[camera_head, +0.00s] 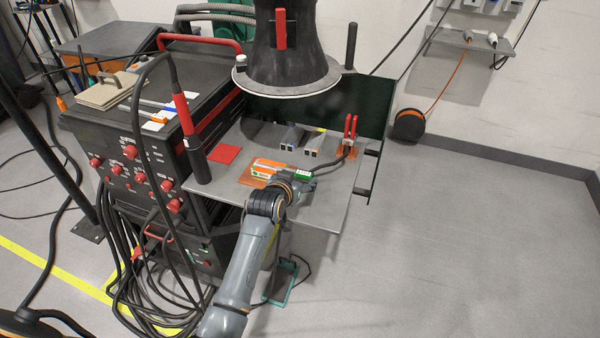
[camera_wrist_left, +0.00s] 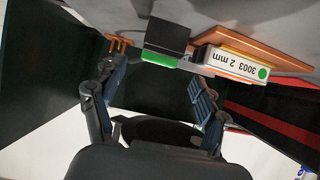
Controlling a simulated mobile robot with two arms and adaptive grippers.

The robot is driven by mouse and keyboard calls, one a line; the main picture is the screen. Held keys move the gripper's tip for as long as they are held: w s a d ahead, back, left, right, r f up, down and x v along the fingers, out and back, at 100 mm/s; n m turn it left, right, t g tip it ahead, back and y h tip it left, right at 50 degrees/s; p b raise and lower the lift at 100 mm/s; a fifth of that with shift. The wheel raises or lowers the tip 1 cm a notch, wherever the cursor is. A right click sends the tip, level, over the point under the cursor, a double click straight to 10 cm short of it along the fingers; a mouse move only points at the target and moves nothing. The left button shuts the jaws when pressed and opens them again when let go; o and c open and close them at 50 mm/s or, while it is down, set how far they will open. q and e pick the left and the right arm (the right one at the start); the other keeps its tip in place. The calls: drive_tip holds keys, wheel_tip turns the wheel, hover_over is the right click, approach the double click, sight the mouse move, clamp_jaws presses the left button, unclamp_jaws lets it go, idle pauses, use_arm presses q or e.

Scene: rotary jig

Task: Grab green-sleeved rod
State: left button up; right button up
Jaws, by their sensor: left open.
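My left gripper (camera_head: 322,166) is low over the right part of the metal table, its arm coming up from below. In the left wrist view its two fingers stand wide apart, open (camera_wrist_left: 152,78), with nothing held between them. Ahead of them is a dark block with a bright green edge (camera_wrist_left: 160,60); a green patch (camera_head: 303,174) shows beside the gripper in the head view. I cannot make out a separate green-sleeved rod for certain. A white and orange box marked 3003 2 mm (camera_wrist_left: 238,68) lies beside the block. My right gripper is not in view.
The metal table (camera_head: 335,212) holds a red square (camera_head: 224,154), small metal profiles (camera_head: 291,138) and a red-handled clamp (camera_head: 351,126). A dark green panel (camera_head: 372,100) stands behind. A wide black hood (camera_head: 285,50) hangs above. A black machine with cables stands left.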

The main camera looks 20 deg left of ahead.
sight(303, 174)
use_arm(q)
drive_tip(key=shift+x, duration=1.65)
drive_tip(key=shift+d, duration=0.1)
drive_tip(key=c, duration=1)
drive_tip(key=shift+c, duration=0.2)
